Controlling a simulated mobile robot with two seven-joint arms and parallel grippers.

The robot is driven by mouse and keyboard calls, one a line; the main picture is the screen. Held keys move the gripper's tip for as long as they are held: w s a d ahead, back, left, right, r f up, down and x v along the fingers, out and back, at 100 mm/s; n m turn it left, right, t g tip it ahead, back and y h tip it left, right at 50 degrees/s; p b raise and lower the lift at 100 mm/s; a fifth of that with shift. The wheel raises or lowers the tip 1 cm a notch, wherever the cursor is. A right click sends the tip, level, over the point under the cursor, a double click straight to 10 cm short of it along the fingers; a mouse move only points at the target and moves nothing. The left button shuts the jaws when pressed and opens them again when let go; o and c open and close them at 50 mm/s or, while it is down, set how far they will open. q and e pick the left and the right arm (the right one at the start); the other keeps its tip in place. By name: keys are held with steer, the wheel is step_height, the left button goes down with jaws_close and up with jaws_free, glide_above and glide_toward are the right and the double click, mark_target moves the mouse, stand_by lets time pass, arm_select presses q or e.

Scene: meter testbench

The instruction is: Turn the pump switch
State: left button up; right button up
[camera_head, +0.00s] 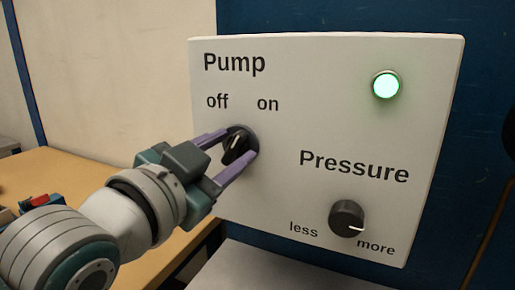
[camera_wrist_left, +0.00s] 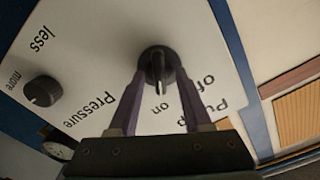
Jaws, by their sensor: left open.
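The pump switch (camera_head: 238,145) is a black rotary knob with a raised grip bar, on a white panel (camera_head: 290,120) under the words "off" and "on". Its bar leans up and right, toward "on". In the left wrist view the switch (camera_wrist_left: 158,66) is near the picture's middle, its bar pointing toward "on". My left gripper (camera_head: 237,143) is open, its two purple fingers at the panel, one on each side of the bar. In the left wrist view a gap shows between the fingers (camera_wrist_left: 161,80) and the bar; contact at the tips is unclear. My right gripper is out of view.
A green lamp (camera_head: 386,85) glows at the panel's upper right. A black pressure knob (camera_head: 347,218) sits lower right, between "less" and "more"; it also shows in the left wrist view (camera_wrist_left: 43,91). A wooden tabletop (camera_head: 70,180) with small coloured items lies left.

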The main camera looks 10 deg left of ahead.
arm_select(q)
steer(key=shift+w+d, duration=0.1)
steer(key=shift+w, duration=0.1)
jaws_close()
stand_by(0.3)
